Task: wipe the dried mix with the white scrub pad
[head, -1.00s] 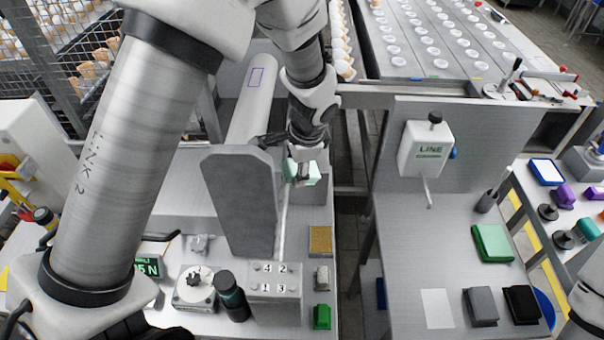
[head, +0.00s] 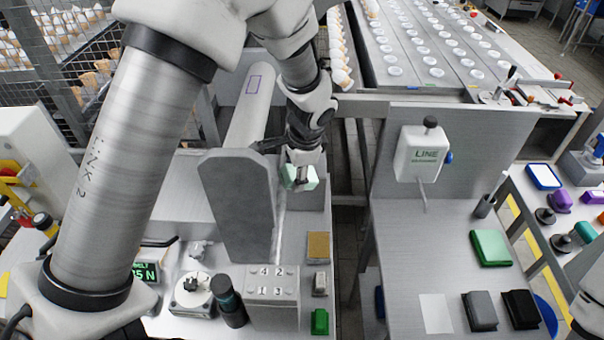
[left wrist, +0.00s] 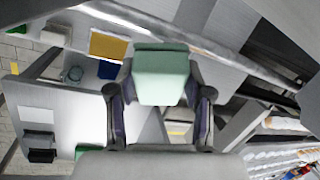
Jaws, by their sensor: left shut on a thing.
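My left gripper (head: 300,172) is shut on a pale mint-green block-shaped pad (head: 306,178), which looks more mint than white. The pad (left wrist: 161,75) fills the space between the two dark fingers in the left wrist view. Gripper and pad are beside the upright grey plate (head: 238,205), on its right, near its far end. A whitish streak (head: 280,222) runs along the plate's right foot; I cannot tell if it is the dried mix. Whether the pad touches a surface is unclear. My right gripper is out of view.
A tan pad (head: 318,245), a small grey-white block (head: 319,284) and a green block (head: 319,321) lie along the near bench's right side. A numbered block (head: 272,285) and dark bottle (head: 228,300) stand close by. A gap separates the right bench (head: 455,265).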

